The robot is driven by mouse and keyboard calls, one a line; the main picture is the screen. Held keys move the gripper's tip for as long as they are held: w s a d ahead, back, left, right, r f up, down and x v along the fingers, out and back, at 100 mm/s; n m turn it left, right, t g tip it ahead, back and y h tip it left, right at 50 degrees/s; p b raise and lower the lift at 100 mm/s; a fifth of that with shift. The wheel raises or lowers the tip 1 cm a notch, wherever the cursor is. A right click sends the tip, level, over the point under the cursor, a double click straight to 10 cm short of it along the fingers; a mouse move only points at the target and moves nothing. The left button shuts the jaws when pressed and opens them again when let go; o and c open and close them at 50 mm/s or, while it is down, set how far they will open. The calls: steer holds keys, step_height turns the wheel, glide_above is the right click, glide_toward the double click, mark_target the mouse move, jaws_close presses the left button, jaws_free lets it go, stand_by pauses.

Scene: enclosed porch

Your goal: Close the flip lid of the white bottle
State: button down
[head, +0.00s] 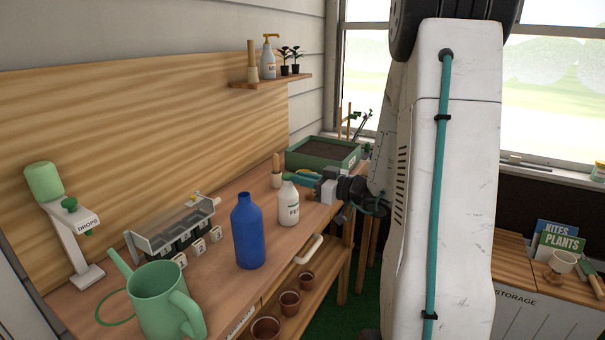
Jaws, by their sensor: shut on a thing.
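The white bottle (288,207) stands upright on the wooden workbench (215,281), with dark lettering on its front. Its green top (290,178) is small here, and I cannot tell how far the flip lid is open. My gripper (312,187) comes in from the right at the height of the bottle's neck and shoulder. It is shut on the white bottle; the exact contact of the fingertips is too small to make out.
A blue bottle (248,232) stands just left of the white bottle. A green watering can (165,300) is at the front left, with a grey rack (175,230) behind it. A wooden dibber (277,172) and a green planter (323,153) stand behind.

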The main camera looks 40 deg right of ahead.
steer(key=shift+f+t+y, duration=0.4)
steer(key=shift+f+t, duration=0.35)
steer(key=shift+t, duration=0.25)
steer(key=c, duration=1.4)
jaws_free()
steer(key=v, duration=0.7)
steer(key=shift+s+f, duration=0.25)
steer(key=shift+s, duration=0.1)
steer(key=shift+d, duration=0.15)
